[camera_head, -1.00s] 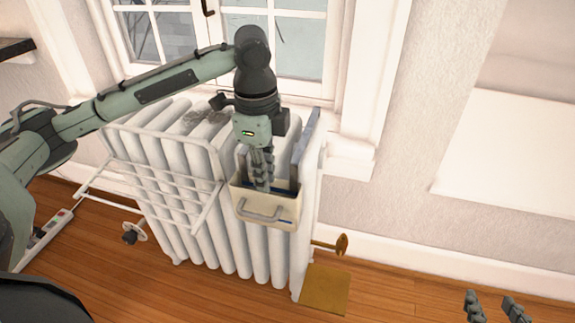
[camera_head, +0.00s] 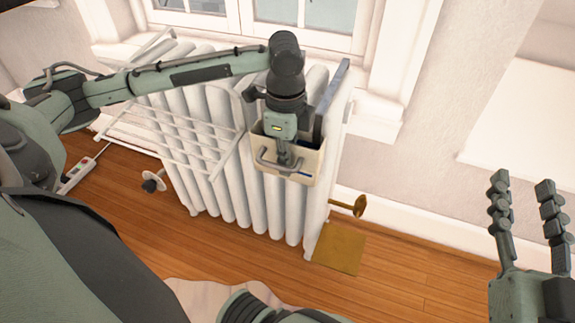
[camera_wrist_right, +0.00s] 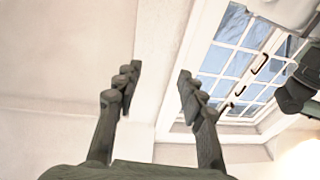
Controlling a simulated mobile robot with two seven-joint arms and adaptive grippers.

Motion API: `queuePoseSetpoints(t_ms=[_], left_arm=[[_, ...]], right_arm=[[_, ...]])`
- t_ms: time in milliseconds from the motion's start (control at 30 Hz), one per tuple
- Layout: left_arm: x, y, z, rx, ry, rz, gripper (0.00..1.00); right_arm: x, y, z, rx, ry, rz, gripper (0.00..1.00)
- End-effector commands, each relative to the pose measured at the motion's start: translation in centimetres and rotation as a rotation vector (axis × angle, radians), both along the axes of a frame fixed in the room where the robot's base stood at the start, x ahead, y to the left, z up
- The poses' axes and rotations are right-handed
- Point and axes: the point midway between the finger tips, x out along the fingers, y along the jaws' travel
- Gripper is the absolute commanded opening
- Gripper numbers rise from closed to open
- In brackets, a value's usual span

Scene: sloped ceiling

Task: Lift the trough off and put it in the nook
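The trough (camera_head: 304,170) is a cream, open-topped box with a grey bar handle on its front. It hangs at the front right of the white radiator (camera_head: 225,215). My left gripper (camera_head: 283,158) points down at the trough, its short visible fingers overlapping the front wall beside the handle. The fingers look close together, but whether they grip the wall or handle is unclear. My right gripper (camera_head: 525,215) is open and empty at the right, far from the trough; its spread fingers also show in the right wrist view (camera_wrist_right: 155,85). I cannot identify the nook.
A white wire rack (camera_head: 185,140) hangs on the radiator's left front. A blue-grey panel (camera_head: 333,85) stands upright behind the trough. A brass valve (camera_head: 358,206) sticks out at lower right above a tan floor plate (camera_head: 340,248). Wooden floor (camera_head: 420,285) is clear at right.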

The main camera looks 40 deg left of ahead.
Motion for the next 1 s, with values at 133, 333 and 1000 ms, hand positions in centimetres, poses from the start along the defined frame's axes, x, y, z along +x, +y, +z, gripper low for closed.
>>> queuePoseSetpoints(t_ms=[133,333,1000], left_arm=[[0.0,0.0,-0.9,0.000,0.001,0.000,0.14],[0.0,0.0,-1.1,0.001,0.000,-0.001,0.14],[0.0,0.0,-1.1,0.000,0.000,-0.001,0.00]], right_arm=[[-0.3,0.3,1.0,0.026,-0.048,0.009,0.40],[-0.5,0.4,1.5,0.034,-0.064,0.011,0.40],[-0.4,0.4,1.4,0.032,-0.062,0.011,0.40]])
